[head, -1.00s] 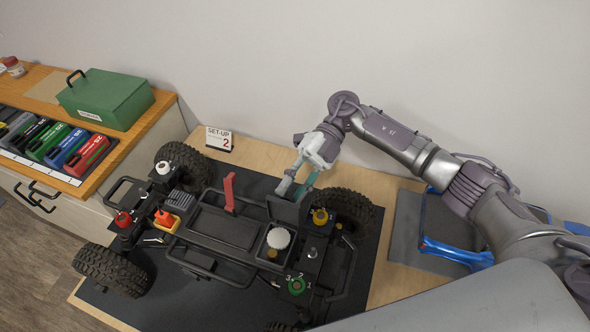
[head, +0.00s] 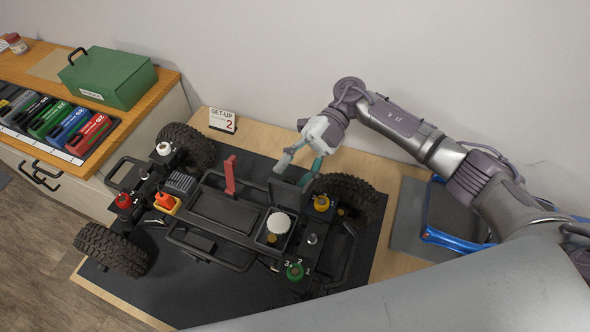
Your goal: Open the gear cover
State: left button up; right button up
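The crawler chassis (head: 215,228) stands on a black mat, its wheels at its corners. A dark panel that looks like the gear cover (head: 284,194) stands raised at the back of a small housing. A white gear (head: 278,223) shows uncovered in front of it. My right gripper (head: 292,174) is just above and behind the panel, its fingers apart with nothing between them. It seems clear of the panel, though the exact gap cannot be told. My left gripper is out of view.
A red upright lever (head: 230,176) stands left of the panel, and a wheel (head: 345,196) is close on the right. A SET-UP 2 card (head: 222,121) stands behind. A green box (head: 108,78) sits on the left cabinet.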

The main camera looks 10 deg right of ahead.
jog(key=v, duration=1.2)
jog(key=shift+f, duration=0.15)
dwell(0.3)
